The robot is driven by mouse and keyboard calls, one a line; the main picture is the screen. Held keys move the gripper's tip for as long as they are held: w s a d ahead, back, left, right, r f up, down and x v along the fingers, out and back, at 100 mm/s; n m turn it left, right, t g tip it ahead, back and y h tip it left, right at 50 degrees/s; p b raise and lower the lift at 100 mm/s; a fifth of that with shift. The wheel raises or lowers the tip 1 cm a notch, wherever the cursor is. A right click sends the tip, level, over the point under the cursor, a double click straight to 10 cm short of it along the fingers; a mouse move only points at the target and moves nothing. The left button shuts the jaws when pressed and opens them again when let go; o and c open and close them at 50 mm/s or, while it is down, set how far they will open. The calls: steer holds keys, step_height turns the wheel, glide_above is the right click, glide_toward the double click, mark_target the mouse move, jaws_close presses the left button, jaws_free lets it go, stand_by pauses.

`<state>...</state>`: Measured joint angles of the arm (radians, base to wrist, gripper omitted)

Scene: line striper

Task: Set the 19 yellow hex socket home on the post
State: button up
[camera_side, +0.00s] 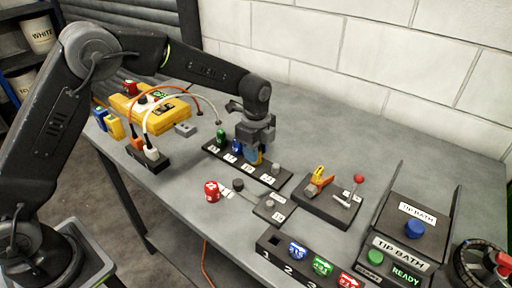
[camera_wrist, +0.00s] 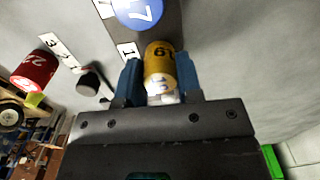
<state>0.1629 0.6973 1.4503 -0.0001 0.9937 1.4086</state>
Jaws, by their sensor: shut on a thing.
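The yellow hex socket (camera_wrist: 160,68), marked 19, is held between the blue fingers of my gripper (camera_wrist: 160,78) in the wrist view. In the side view my gripper (camera_side: 255,157) points down over the black socket rail (camera_side: 284,177), and only a little of the yellow socket (camera_side: 260,160) shows. A grey post (camera_side: 275,168) stands bare at the rail's right end. A blue socket (camera_side: 237,146) and a green socket (camera_side: 220,132) stand to the left on the rail. My fingers hide the yellow socket's lower end, so I cannot tell whether it is seated.
A red socket (camera_side: 211,191) lies on the table in front of the rail, beside a dark-handled tool (camera_side: 239,185). A black block (camera_side: 335,205) with a red-knobbed lever stands to the right. A numbered tray (camera_side: 270,241) is at the front, and a tip bath (camera_side: 420,222) at far right.

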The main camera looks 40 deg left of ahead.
steer(key=o, duration=1.3)
steer(key=shift+r, duration=0.1)
steer(key=shift+r, duration=3.4)
